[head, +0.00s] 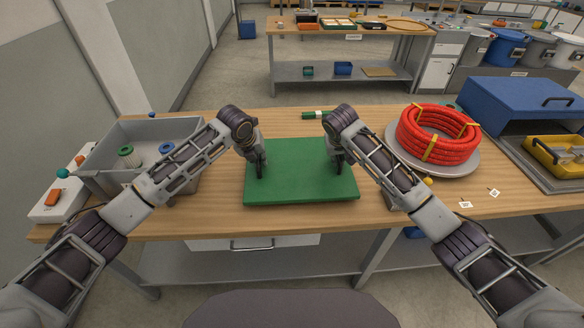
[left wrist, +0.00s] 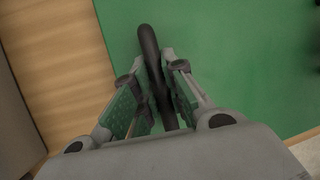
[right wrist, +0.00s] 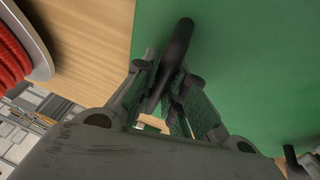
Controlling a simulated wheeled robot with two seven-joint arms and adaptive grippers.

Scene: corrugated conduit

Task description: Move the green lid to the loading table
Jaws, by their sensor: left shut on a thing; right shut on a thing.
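The green lid (head: 300,180) is a flat rectangular panel at the middle of the wooden workbench, near its front edge. It has a dark handle near each side; the left handle (left wrist: 150,45) shows in the left wrist view and the right handle (right wrist: 180,45) in the right wrist view. My left gripper (head: 260,172) is shut on the left handle. My right gripper (head: 340,166) is shut on the right handle. I cannot tell whether the lid rests on the bench or is slightly above it. A table (head: 345,33) with a small label stands at the back.
A grey bin (head: 150,130) with spools stands left of the lid. A red coiled conduit (head: 437,135) on a round grey plate and a blue open case (head: 522,108) are at right. A small green item (head: 314,115) lies behind the lid. Floor shows between the workbench and back table.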

